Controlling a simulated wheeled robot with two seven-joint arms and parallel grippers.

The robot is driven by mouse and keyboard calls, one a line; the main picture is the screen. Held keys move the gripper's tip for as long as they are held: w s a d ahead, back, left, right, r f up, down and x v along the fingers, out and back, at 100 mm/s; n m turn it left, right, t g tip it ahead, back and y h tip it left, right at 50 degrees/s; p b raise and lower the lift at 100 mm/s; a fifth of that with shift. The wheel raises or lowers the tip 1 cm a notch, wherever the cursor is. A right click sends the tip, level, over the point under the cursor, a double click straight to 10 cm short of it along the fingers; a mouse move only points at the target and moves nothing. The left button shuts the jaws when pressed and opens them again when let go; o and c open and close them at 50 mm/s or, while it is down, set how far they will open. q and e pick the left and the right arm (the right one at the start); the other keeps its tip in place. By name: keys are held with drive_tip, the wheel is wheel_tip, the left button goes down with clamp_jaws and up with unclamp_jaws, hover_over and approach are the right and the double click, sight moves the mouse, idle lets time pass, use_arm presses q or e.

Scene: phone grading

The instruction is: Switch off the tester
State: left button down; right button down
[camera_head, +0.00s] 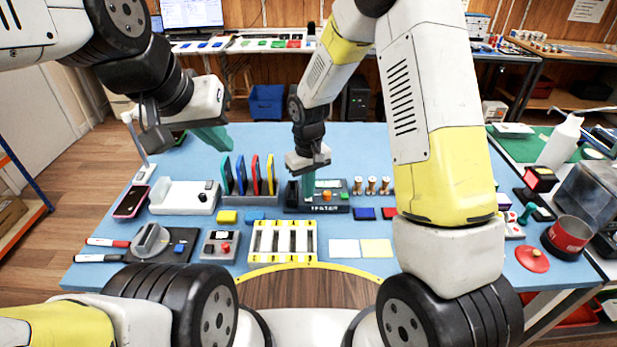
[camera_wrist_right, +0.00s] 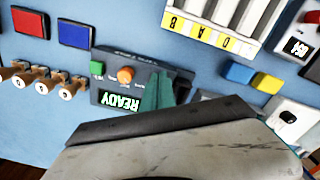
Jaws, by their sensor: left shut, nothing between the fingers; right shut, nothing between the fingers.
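The tester (camera_head: 331,209) is a dark grey box on the blue table, near the middle in the head view. In the right wrist view the tester (camera_wrist_right: 112,68) appears upside down, with a lit green READY display (camera_wrist_right: 118,101), an orange knob (camera_wrist_right: 126,75) and a green button (camera_wrist_right: 97,68). My right gripper (camera_head: 308,195) is shut and empty, pointing down at the tester's left part. Its green fingertips (camera_wrist_right: 157,92) show beside the display and knob; I cannot tell whether they touch. My left gripper (camera_head: 214,140) is shut and empty, above the table's back left.
A rack of coloured upright plates (camera_head: 247,198) stands just left of the tester. Small pegs (camera_head: 372,185) stand to its right, near blue and red pads (camera_head: 364,213). A slotted white tray (camera_head: 283,260) lies in front. My right arm hides part of the table.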

drive_tip(key=shift+f, duration=0.75)
drive_tip(key=shift+r, duration=0.1)
wheel_tip(320, 180, up, 7)
idle(1.0)
drive_tip(key=s+d+r+m+t, duration=0.1)
drive_tip(key=s+d+r, duration=0.15)
drive_tip(key=r, duration=0.25)
drive_tip(key=s+d+r+m+t+y, duration=0.1)
drive_tip(key=s+d+r, duration=0.15)
drive_tip(key=r, duration=0.35)
drive_tip(key=s+d+r+m+t, duration=0.1)
drive_tip(key=s+d+r, duration=0.1)
drive_tip(key=d+r, duration=0.25)
drive_tip(key=s+d+r+t, duration=0.1)
drive_tip(key=s+r, duration=0.1)
drive_tip(key=s, duration=0.2)
drive_tip(key=s+d+r+m+t, duration=0.1)
drive_tip(key=s+d+r, duration=0.1)
drive_tip(key=s, duration=0.2)
drive_tip(key=s+d+r+m+t+y, duration=0.1)
drive_tip(key=s+r, duration=0.2)
drive_tip(key=s, duration=0.1)
drive_tip(key=shift+s+d, duration=0.35)
